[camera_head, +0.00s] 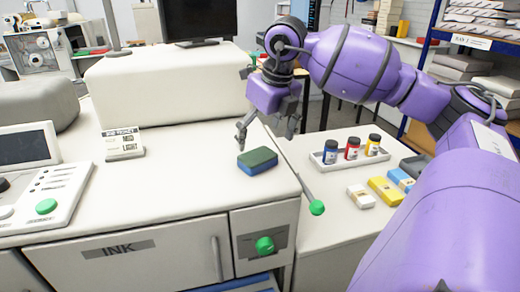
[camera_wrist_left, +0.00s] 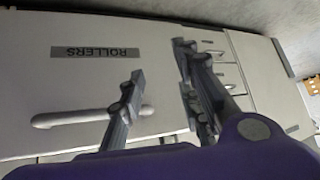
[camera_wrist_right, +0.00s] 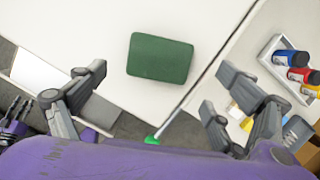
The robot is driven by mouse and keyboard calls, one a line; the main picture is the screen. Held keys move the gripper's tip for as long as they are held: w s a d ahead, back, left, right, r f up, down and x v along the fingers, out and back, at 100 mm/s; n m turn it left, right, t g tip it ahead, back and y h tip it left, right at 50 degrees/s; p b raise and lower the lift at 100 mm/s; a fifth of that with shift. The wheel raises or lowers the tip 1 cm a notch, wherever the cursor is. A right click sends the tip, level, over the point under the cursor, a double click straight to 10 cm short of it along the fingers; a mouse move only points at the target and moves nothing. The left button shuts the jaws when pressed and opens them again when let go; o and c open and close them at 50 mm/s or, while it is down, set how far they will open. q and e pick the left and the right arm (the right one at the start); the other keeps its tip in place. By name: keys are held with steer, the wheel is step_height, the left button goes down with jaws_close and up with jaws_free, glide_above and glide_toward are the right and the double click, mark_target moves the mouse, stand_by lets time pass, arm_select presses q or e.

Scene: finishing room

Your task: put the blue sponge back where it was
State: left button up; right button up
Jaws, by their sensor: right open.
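The blue sponge (camera_head: 258,160), with a dark green top, lies flat on the white machine top (camera_head: 200,185) near its front right corner. In the right wrist view the green face of the sponge (camera_wrist_right: 160,58) shows beyond the fingertips. My right gripper (camera_head: 266,132) is open and empty, just behind and above the sponge and apart from it. Its spread fingers also show in the right wrist view (camera_wrist_right: 161,75). My left gripper (camera_wrist_left: 158,62) is open and empty in front of a panel marked ROLLERS (camera_wrist_left: 95,90); it is out of the head view.
On the right table, a white tray (camera_head: 318,160) holds three jars with blue, red and yellow labels. White (camera_head: 361,196), yellow (camera_head: 385,191) and blue (camera_head: 401,178) packets lie before it. A green-ended lever (camera_head: 317,207) juts from the machine's right edge. A sign (camera_head: 123,145) stands at left.

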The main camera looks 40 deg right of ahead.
steer(key=v, duration=0.6)
stand_by(0.6)
